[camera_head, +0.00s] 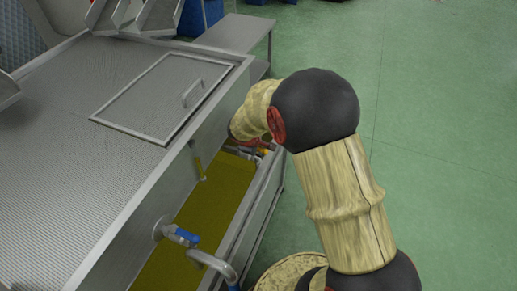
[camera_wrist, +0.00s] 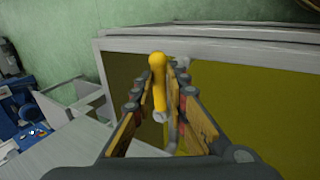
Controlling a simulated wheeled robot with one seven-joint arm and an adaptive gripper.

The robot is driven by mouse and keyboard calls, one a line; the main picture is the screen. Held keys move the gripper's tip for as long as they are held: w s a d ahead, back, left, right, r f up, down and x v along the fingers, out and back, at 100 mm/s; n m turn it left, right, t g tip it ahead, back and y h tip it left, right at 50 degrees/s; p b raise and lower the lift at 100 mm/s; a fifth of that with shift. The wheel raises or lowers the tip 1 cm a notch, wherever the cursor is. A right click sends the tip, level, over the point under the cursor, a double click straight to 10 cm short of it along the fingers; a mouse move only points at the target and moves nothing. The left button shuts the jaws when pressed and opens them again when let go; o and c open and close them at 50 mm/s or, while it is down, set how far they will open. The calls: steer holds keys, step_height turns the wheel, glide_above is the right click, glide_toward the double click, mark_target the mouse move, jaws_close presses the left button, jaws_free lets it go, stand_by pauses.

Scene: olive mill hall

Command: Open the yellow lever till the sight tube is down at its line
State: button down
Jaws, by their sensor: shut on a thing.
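The yellow lever (camera_wrist: 157,78) stands upright in the wrist view, between the two fingers of my gripper (camera_wrist: 160,92). My gripper is shut on it. In the head view my wrist hides most of the gripper, and only a small yellow-orange bit (camera_head: 264,153) shows beside it, low by the trough. A thin upright tube (camera_head: 200,166) on the side of the steel tank may be the sight tube. Its line and level are too small to read.
The steel tank (camera_head: 75,130) with a handled lid (camera_head: 160,95) fills the left. A trough of yellow-green liquid (camera_head: 215,195) runs along its side. A blue-handled valve (camera_head: 182,236) juts out nearer me. Green floor (camera_head: 440,120) is clear at right.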

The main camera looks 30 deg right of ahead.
mark_target(263, 151)
steer(key=shift+d, duration=0.15)
stand_by(0.4)
steer(key=shift+d+n+p, duration=0.15)
steer(key=shift+n+p, duration=0.15)
steer(key=shift+n, duration=0.1)
steer(key=shift+w+d+r+n+t+y+p, duration=0.1)
steer(key=shift+w+d+n+t+y+p, duration=0.15)
steer(key=shift+n+p, duration=0.2)
steer(key=shift+w+d+n+t+y+p, duration=0.1)
steer(key=shift+d+n+t+y+p, duration=0.15)
steer(key=shift+n, duration=0.3)
steer(key=n+y+p, duration=0.1)
steer(key=n+p, duration=0.1)
steer(key=w+d+n+p, duration=0.1)
steer(key=p, duration=0.1)
steer(key=shift+w+d+n+t+y+p, duration=0.1)
steer(key=shift+w+n+t+y+p, duration=0.2)
steer(key=shift+n+t+y+p, duration=0.1)
steer(key=c, duration=2.5)
jaws_free()
steer(key=shift+f, duration=0.2)
steer(key=o, duration=0.7)
steer(key=shift+w, duration=0.1)
steer(key=shift+r, duration=0.2)
steer(key=shift+v, duration=3.6)
